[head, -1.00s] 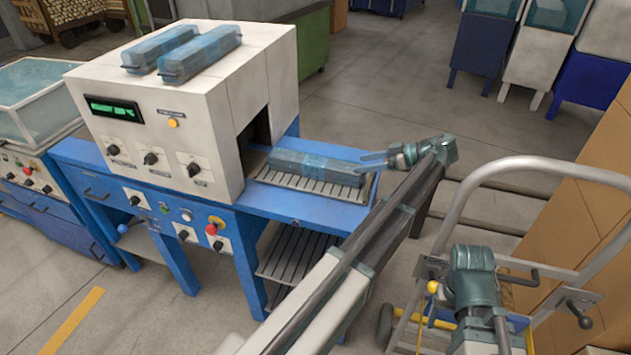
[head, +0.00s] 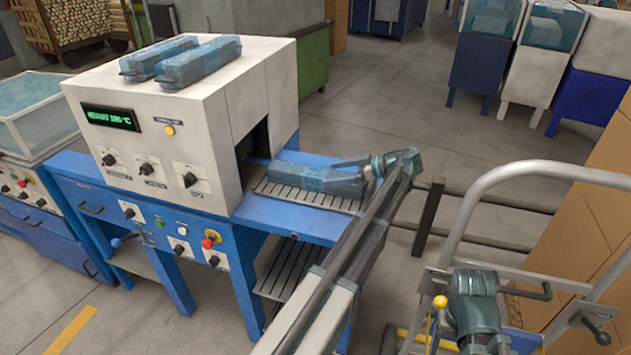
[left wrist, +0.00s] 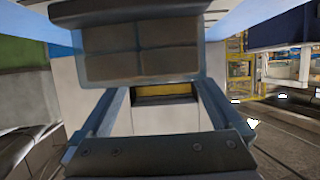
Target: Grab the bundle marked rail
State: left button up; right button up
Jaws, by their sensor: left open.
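A bundle in bluish film (head: 315,178) lies on the slatted outfeed of the white machine. My left gripper (head: 361,167) is open at the bundle's right end, with its fingers close to that end. In the left wrist view the bundle's end (left wrist: 140,62) shows several block ends under film, ahead of my open left gripper (left wrist: 155,105). I cannot tell whether the fingers touch it. Two more wrapped bundles, a rear one (head: 158,57) and a front one (head: 200,62), lie on top of the machine. No rail mark is readable on any bundle.
The white machine (head: 215,130) with its dark tunnel opening stands on a blue bench (head: 300,217), left of my left arm. A hand truck (head: 462,210) and brown boxes (head: 600,215) stand at the right. Open floor (head: 380,90) lies behind the bench.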

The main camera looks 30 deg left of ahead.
aim_at(324, 174)
pick_arm(q)
jog(key=x, duration=0.2)
jog(key=b+x, duration=0.1)
jog(key=x, duration=0.1)
jog(key=shift+w+a, duration=0.2)
jog(key=shift+a, duration=0.05)
grip_shut()
